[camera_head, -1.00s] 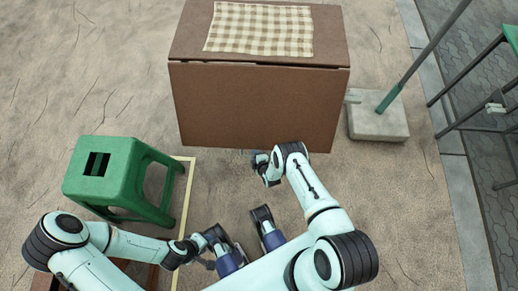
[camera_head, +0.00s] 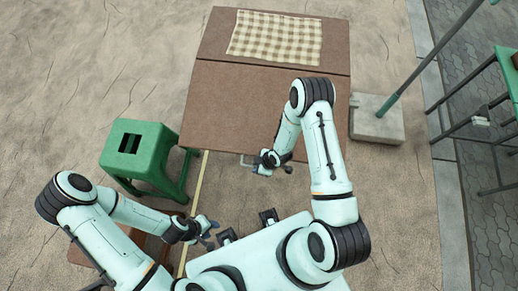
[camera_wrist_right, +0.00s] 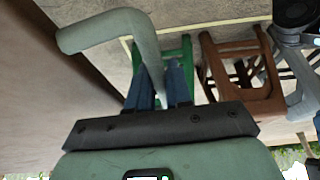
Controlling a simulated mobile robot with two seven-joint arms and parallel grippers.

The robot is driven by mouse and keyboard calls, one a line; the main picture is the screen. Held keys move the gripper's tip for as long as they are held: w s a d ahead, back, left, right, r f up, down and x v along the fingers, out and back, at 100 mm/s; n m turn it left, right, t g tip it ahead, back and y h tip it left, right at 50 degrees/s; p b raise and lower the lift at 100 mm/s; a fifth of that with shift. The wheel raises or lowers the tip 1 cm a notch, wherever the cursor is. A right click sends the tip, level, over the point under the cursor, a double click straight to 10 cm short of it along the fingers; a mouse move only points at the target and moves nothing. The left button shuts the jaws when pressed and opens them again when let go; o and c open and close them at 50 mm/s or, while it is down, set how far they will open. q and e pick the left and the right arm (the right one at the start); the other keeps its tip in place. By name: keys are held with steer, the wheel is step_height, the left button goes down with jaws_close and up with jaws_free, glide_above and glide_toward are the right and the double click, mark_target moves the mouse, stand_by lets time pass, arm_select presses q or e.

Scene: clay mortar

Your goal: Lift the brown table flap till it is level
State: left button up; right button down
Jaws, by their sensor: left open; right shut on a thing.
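The brown table flap (camera_head: 230,105) is swung up from the table's near side and looks roughly in line with the brown tabletop (camera_head: 213,38); its exact angle is hard to tell. My right gripper (camera_head: 268,163) is at the flap's near edge. In the right wrist view its blue fingers (camera_wrist_right: 160,88) are closed on a bent grey bar handle (camera_wrist_right: 105,30). The flap's pale brown surface (camera_wrist_right: 45,85) fills the left of that view. My left gripper (camera_head: 210,230) is open and empty, low in the picture, apart from the flap.
A green stool (camera_head: 150,135) stands left of the flap, and it also shows in the right wrist view. A checked cloth (camera_head: 275,38) lies on the tabletop. A pale block with a pole (camera_head: 375,120) stands to the right. A brown stool (camera_wrist_right: 245,75) shows in the right wrist view.

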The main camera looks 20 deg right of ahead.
arm_select(q)
steer(key=w+r+p, duration=0.1)
steer(key=w+r, duration=0.1)
steer(key=shift+r+p, duration=0.4)
arm_select(e)
step_height(320, 180, up, 9)
steer(key=shift+s+a+g+y, duration=0.25)
steer(key=shift+s+g+y, duration=0.05)
steer(key=shift+s+g, duration=0.1)
steer(key=shift+r, duration=0.1)
steer(key=c, duration=1.1)
jaws_free()
arm_select(q)
steer(key=shift+t, duration=0.4)
steer(key=w+r+p, duration=0.2)
steer(key=w+r, duration=0.1)
arm_select(e)
steer(key=v, duration=1.3)
steer(key=shift+r, duration=0.15)
